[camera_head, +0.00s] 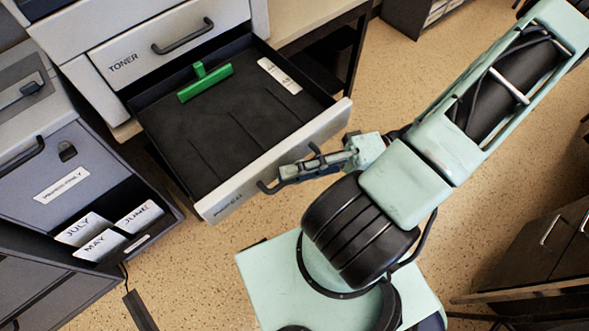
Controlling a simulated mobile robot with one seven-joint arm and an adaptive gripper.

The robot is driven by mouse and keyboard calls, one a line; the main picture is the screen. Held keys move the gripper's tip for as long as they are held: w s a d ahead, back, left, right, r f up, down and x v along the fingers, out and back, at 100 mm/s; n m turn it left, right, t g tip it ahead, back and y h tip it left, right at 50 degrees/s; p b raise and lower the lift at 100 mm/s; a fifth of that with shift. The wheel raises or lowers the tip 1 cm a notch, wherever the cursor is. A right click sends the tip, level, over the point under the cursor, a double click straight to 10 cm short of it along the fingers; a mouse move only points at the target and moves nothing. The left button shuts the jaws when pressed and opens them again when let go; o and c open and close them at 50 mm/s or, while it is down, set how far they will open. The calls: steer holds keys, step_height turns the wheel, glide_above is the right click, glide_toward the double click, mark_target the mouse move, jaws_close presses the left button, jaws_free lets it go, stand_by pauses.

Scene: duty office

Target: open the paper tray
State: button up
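The paper tray (225,138) is a drawer with a dark floor and a light grey front. It stands pulled out from the machine, below the drawer marked TONER (165,50). It is empty of paper, with a green guide (205,82) and a white label (280,77) inside. The tray's dark handle (268,187) shows in part on the outer face of the front. My gripper (300,170) is at this handle, its fingers over or around it. The fingers overlap the handle, so I cannot tell whether they are shut on it.
A grey cabinet (75,150) with folders marked JULY, MAY and JUNE stands at the left, close to the tray's side. A dark cabinet (545,245) stands at the lower right. Speckled floor (390,80) is open to the right of the tray.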

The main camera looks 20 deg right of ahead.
steer(key=s+d, duration=0.1)
steer(key=d, duration=1.1)
steer(key=shift+s+f, duration=0.15)
steer(key=shift+f, duration=0.3)
steer(key=shift+a+r, duration=0.1)
